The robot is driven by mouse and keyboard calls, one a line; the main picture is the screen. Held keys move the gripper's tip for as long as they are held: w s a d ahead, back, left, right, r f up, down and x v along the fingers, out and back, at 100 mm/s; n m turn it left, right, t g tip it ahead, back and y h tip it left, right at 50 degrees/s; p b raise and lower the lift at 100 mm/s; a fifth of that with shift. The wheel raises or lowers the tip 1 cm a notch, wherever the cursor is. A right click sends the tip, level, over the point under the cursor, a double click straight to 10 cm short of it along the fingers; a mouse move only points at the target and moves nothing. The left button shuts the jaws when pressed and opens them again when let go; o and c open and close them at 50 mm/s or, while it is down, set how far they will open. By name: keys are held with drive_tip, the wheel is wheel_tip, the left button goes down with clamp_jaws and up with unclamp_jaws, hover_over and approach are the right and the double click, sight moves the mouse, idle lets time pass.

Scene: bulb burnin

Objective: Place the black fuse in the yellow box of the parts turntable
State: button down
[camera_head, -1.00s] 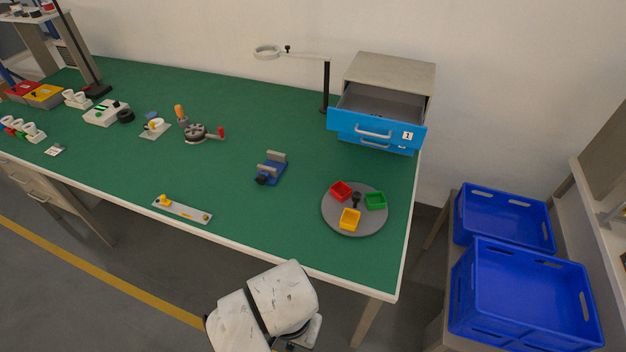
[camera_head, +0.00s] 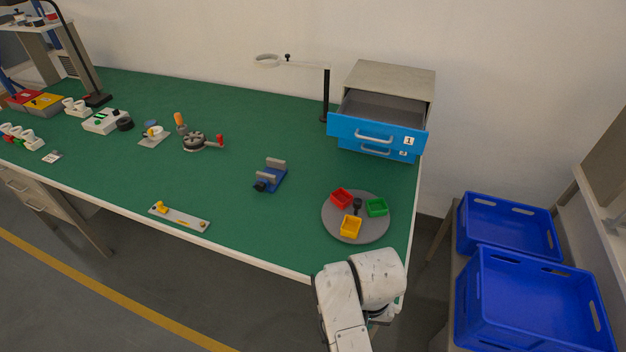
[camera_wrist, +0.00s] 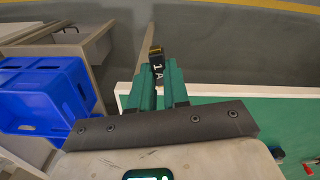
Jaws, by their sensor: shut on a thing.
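The parts turntable (camera_head: 334,225) is a grey disc near the right front corner of the green bench. It carries a red box (camera_head: 340,197), a green box (camera_head: 377,207) and the yellow box (camera_head: 350,228), which is nearest the front edge. No item shows in the yellow box. In the wrist view my gripper (camera_wrist: 157,88) has green fingers shut on the black fuse (camera_wrist: 156,72), which has a gold end and pale "1A" lettering. In the head view my arm is in front of the bench's front right corner and hides the fuse.
An open drawer unit with blue fronts (camera_head: 350,130) stands at the back right. A blue vise (camera_head: 269,177) is left of the turntable, and a lamp post (camera_head: 326,95) behind. A grey plate with yellow parts (camera_head: 196,220) lies at the front edge. Blue crates (camera_head: 530,300) stand right of the bench.

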drive_tip(key=w+d+f+n+b, duration=0.1)
drive_tip(key=d+f, duration=0.3)
drive_tip(key=d, duration=0.6)
drive_tip(key=shift+f+b, duration=0.3)
drive_tip(key=shift+f, duration=0.05)
drive_tip(key=shift+w+a, duration=0.1)
drive_tip(key=shift+a, duration=0.1)
drive_tip(key=shift+r, duration=0.1)
